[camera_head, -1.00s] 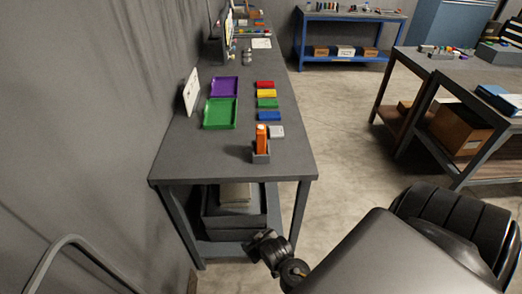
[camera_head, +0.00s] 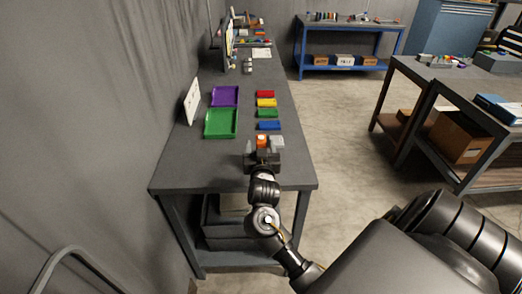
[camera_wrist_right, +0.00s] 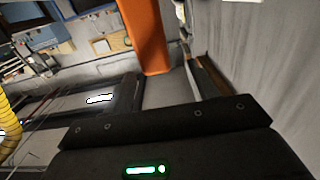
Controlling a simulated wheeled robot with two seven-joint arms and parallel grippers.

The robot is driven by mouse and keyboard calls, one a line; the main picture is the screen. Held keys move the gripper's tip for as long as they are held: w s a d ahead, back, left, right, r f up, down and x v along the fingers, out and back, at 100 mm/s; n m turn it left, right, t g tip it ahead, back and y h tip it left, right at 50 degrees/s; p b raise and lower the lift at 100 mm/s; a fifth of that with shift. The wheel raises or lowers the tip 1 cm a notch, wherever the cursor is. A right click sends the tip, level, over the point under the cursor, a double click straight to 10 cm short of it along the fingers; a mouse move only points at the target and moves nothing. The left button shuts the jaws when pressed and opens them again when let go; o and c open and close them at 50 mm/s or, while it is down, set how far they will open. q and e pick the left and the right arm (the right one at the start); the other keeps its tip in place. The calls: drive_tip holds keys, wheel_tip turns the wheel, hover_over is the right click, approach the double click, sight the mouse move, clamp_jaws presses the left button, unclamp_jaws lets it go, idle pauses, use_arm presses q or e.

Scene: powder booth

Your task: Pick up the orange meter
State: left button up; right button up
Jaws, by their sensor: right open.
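The orange meter (camera_head: 261,140) stands upright near the front end of the long grey bench. In the head view only its upper part shows above my right gripper (camera_head: 262,154). The grey holder around its base is hidden there behind the gripper. My right gripper is open, just on the near side of the meter, with its fingers pointing toward it. In the right wrist view the meter (camera_wrist_right: 146,36) is a large orange bar just beyond the black gripper body. I cannot tell whether the fingers touch it. My left gripper is not in view.
Behind are blue (camera_head: 268,126), green, yellow and red blocks, a green tray (camera_head: 221,123) and a purple tray (camera_head: 225,96). A wall runs along the left.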

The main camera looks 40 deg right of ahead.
sight(261, 135)
drive_tip(key=shift+w+d, duration=0.4)
drive_tip(key=shift+w, duration=0.1)
drive_tip(key=p+x, duration=0.1)
drive_tip(key=x, duration=0.1)
drive_tip(key=f+p+x, duration=0.1)
drive_tip(key=x, duration=0.2)
drive_tip(key=shift+d, duration=0.2)
drive_tip(key=shift+s+a, duration=0.1)
drive_tip(key=shift+c, duration=0.6)
drive_tip(key=c, duration=0.9)
drive_tip(key=shift+c, duration=0.6)
